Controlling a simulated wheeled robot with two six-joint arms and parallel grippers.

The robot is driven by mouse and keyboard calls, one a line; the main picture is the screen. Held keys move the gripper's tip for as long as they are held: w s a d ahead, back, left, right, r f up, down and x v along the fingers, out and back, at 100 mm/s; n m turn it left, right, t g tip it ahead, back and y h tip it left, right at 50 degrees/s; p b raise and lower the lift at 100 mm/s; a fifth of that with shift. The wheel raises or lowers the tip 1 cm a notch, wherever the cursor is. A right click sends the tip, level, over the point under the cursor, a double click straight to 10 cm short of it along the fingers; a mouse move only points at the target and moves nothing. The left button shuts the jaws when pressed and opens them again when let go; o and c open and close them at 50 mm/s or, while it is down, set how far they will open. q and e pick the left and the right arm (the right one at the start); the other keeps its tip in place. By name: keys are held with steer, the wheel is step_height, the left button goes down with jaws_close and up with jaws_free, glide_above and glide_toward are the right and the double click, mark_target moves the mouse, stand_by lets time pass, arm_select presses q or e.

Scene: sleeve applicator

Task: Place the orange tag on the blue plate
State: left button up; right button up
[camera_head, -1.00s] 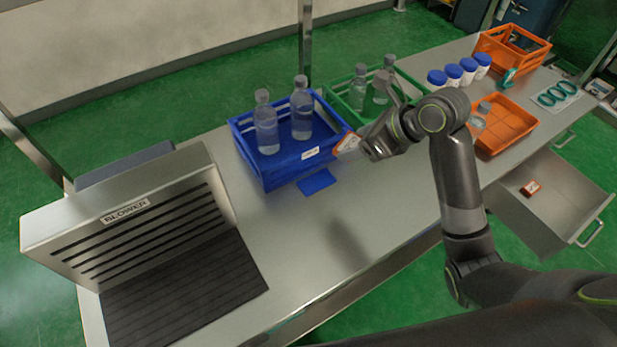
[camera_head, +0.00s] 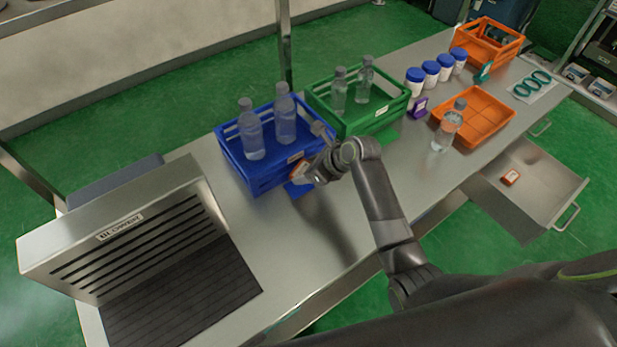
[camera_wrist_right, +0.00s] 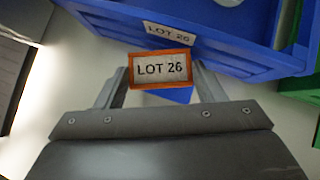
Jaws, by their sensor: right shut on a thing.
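The orange tag (camera_wrist_right: 161,69), orange-framed and marked LOT 26, is held upright between the two fingers of my right gripper (camera_wrist_right: 160,84). In the head view the tag (camera_head: 299,171) shows at the fingertips, close to the front of the blue crate. The blue plate (camera_head: 293,190) lies flat on the table in front of that crate, mostly hidden by my gripper and the tag. In the right wrist view a bit of the blue plate (camera_wrist_right: 180,95) shows just below the tag. I cannot tell whether the tag touches the plate. My left gripper is not in view.
The blue crate (camera_head: 262,184) with two bottles stands right behind the plate, its label reading LOT 26. A green crate (camera_head: 352,128) with bottles stands beside it. An orange tray (camera_head: 489,121), white jars (camera_head: 431,74) and an open drawer (camera_head: 535,186) are farther right. The blower (camera_head: 120,235) is left.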

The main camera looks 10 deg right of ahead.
mark_target(309, 187)
steer(key=shift+f, duration=2.3)
steer(key=shift+f, duration=0.15)
steer(key=o, duration=0.9)
steer(key=shift+o, duration=0.2)
steer(key=shift+r, duration=0.2)
steer(key=v, duration=1.2)
steer(key=shift+f, duration=0.1)
